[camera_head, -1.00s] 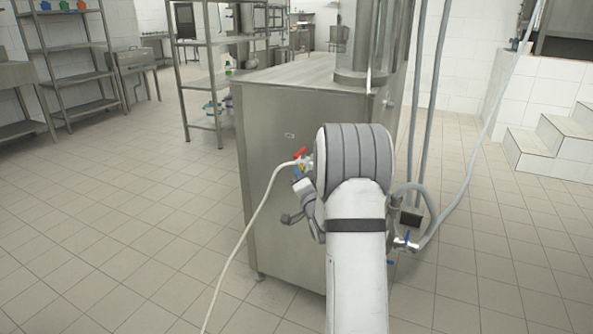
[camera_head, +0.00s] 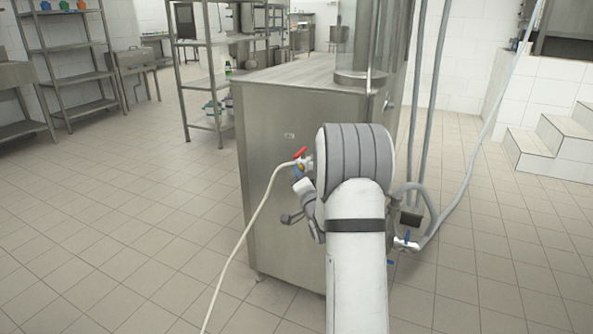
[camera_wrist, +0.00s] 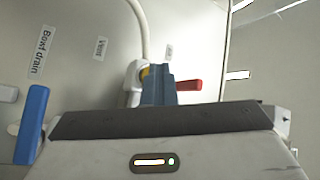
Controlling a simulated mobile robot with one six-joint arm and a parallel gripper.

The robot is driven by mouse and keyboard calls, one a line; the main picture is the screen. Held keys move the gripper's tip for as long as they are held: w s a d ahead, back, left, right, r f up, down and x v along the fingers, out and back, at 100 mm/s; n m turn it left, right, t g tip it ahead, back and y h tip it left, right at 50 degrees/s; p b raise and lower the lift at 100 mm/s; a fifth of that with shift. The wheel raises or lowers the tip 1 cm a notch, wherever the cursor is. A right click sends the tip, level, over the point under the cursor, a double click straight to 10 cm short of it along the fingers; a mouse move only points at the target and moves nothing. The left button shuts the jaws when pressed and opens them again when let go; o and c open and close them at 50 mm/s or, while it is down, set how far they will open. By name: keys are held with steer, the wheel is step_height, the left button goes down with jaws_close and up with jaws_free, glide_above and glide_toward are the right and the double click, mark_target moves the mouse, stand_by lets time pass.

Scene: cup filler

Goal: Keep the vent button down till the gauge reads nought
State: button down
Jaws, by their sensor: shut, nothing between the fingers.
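My gripper (camera_wrist: 157,88) shows in the wrist view as blue-grey fingers, shut and empty. They are in front of a white valve (camera_wrist: 133,75) with a red handle (camera_wrist: 188,85); I cannot tell whether they touch it. A label reading "Vent" (camera_wrist: 100,47) is on the pale panel, up and left of the fingers. No vent button can be made out. No gauge shows in either view.
A "Bowl drain" label (camera_wrist: 42,55) and a blue handle (camera_wrist: 31,122) are left of the fingers. A cream hose (camera_head: 247,225) runs from the red-handled valve to the floor. Grey hoses (camera_head: 462,200) and a blue-handled valve (camera_head: 405,241) are right. Floor at left is clear.

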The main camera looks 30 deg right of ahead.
stand_by(0.4)
steer(key=shift+s+a+b, duration=0.4)
steer(key=shift+s+a, duration=0.15)
steer(key=shift+a, duration=0.15)
steer(key=s+a+b, duration=0.1)
steer(key=a, duration=0.1)
steer(key=s+a, duration=0.2)
steer(key=shift+b, duration=0.4)
